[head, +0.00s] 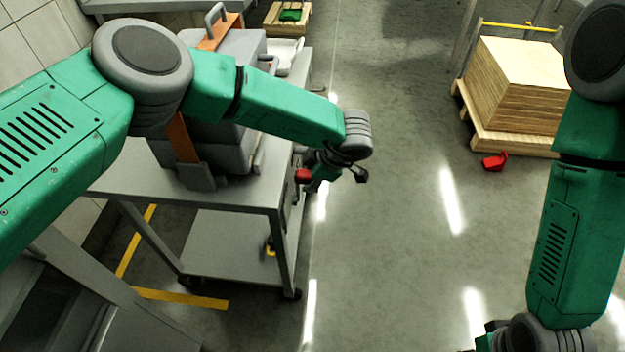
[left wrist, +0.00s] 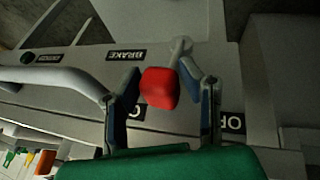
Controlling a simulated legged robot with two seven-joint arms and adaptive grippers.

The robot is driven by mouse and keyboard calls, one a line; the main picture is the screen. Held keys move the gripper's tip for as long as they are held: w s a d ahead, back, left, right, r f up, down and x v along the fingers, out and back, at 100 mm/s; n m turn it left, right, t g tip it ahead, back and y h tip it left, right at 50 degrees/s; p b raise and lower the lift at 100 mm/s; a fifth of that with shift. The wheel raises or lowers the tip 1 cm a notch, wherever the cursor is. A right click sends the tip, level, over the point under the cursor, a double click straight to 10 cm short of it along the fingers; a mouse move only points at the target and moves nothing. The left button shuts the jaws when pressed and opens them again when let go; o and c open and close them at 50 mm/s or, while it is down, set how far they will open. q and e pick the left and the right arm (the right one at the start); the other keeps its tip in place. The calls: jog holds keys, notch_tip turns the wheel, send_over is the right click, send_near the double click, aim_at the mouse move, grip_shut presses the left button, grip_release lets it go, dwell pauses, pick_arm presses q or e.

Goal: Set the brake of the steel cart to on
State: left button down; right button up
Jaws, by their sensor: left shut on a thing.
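The steel cart (head: 235,196) stands left of centre in the head view, with its brake on the side facing right. In the left wrist view the brake lever (left wrist: 181,50) is a short light bar with a red knob (left wrist: 160,88). An upside-down BRAKE label (left wrist: 126,55) is beside it. My left gripper (left wrist: 162,82) has its fingers on either side of the knob and is shut on it. An "OF" label (left wrist: 232,122) shows at right; another label (left wrist: 137,111) is partly hidden by a finger. My right gripper (head: 488,340) is cut off at the bottom edge.
A grey case (head: 228,48) with orange straps is on the cart top. A pallet of boards (head: 515,80) stands at the back right, with a red object (head: 494,161) on the floor before it. The floor right of the cart is clear.

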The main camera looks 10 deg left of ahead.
pick_arm(q)
jog(key=shift+w+a+r, duration=0.25)
jog(key=shift+w+r, duration=0.05)
jog(key=shift+w, duration=0.1)
jog(key=c, duration=1.3)
grip_release()
jog(key=shift+o, duration=0.7)
jog(key=shift+s+d+f, duration=0.1)
jog(key=shift+s+d, duration=0.05)
jog(key=v, duration=1.2)
